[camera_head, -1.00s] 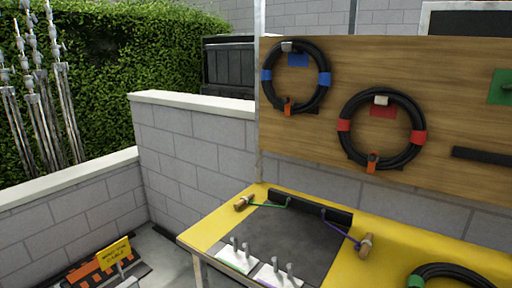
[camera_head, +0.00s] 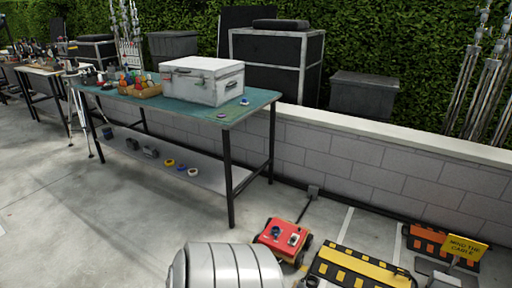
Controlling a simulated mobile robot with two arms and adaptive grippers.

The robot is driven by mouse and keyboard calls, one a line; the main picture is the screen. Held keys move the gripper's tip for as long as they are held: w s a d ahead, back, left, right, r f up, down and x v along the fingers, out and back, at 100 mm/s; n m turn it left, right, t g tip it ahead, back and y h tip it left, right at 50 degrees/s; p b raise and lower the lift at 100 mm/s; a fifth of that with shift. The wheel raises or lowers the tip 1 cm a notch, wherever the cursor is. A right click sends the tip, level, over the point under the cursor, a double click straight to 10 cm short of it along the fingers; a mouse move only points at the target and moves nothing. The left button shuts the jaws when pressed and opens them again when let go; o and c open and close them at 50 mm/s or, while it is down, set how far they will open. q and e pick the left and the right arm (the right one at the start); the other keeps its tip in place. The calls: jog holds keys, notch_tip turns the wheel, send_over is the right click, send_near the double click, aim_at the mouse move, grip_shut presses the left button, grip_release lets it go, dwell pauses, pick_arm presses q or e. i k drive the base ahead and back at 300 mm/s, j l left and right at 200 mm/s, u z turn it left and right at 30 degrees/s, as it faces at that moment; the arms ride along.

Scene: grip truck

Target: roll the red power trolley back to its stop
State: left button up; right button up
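The red power trolley (camera_head: 283,239) stands low on the concrete floor near the bottom middle of the head view. It has dark wheels and light and blue socket-like fittings on top. A thin dark bar or cable (camera_head: 305,208) runs from near it toward a small grey box (camera_head: 313,191) at the foot of the wall. I cannot tell which part is its stop. Neither of my grippers shows in the head view. A large ribbed grey cylinder at the bottom edge partly covers the floor beside the trolley.
A yellow and black cable ramp (camera_head: 360,268) lies right of the trolley. Beyond it are an orange and black ramp (camera_head: 440,243) and a yellow "MIND THE CABLE" sign (camera_head: 465,248). A green-topped workbench (camera_head: 228,113) with a white case (camera_head: 202,80) stands behind left. Open floor (camera_head: 100,230) lies left.

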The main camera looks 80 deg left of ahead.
aim_at(288, 251)
jog(key=u, duration=2.3)
jog(key=i+l, duration=0.1)
jog(key=i, duration=0.3)
